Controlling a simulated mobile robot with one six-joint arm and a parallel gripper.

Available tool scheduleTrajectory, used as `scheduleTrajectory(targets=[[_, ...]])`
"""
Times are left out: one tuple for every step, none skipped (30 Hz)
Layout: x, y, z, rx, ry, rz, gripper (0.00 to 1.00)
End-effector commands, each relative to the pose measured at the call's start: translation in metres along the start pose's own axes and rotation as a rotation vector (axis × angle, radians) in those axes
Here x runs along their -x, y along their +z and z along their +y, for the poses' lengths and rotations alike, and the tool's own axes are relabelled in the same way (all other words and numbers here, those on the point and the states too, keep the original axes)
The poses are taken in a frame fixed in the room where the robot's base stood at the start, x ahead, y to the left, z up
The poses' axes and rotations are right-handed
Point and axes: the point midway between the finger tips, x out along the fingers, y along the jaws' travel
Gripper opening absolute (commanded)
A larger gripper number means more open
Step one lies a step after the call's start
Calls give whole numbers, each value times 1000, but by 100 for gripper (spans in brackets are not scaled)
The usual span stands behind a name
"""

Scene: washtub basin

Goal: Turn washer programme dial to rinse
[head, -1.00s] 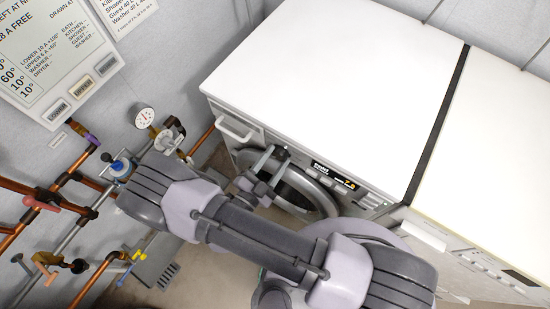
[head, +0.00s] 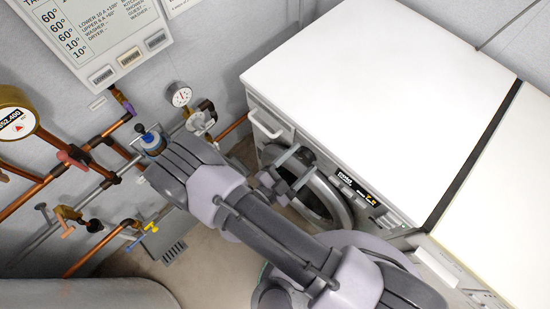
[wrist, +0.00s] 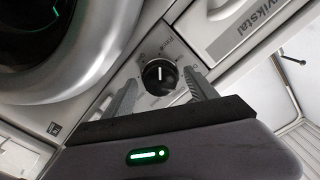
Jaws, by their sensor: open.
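The washer (head: 360,80) stands against the wall, with its white top and angled front in the head view. Its programme dial (wrist: 158,77) is a round black knob with a white pointer line, in the middle of the wrist view. The pointer looks about upright in that picture. My gripper (wrist: 160,84) is open, with one finger on either side of the dial. I cannot tell whether the fingers touch it. In the head view my gripper (head: 294,168) is at the washer's upper front, and the dial is hidden.
The round washer door (wrist: 65,50) is left of the dial in the wrist view. A drawer front (wrist: 235,30) marked "Vikstal" is to the right. A lit display (head: 362,192) is on the washer front. Copper pipes (head: 95,190) and a gauge (head: 180,95) are on the wall left.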

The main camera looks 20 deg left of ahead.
Motion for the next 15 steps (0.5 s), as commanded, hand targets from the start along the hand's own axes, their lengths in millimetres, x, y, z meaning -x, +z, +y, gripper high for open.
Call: scheduleTrajectory(targets=[[3, 0, -1, 0, -2, -1, 66], [6, 0, -1, 0, -3, -2, 66], [12, -1, -2, 1, -4, -2, 66], [18, -1, -2, 0, -4, -3, 66], [26, -1, -2, -1, -5, -4, 66], [38, -1, -3, -1, -6, -4, 66], [47, -1, -3, -1, -8, -5, 66], [57, -1, -3, -2, -8, -6, 66], [70, -1, -3, -2, -7, -5, 66], [80, -1, -3, -3, -7, -5, 66], [90, -1, -2, -2, -7, -6, 66], [103, -1, -2, -2, -6, -5, 66], [112, -1, -2, -3, -6, -5, 66], [120, -1, -2, -1, -5, -5, 66], [131, -1, -2, -3, -4, -5, 66]])
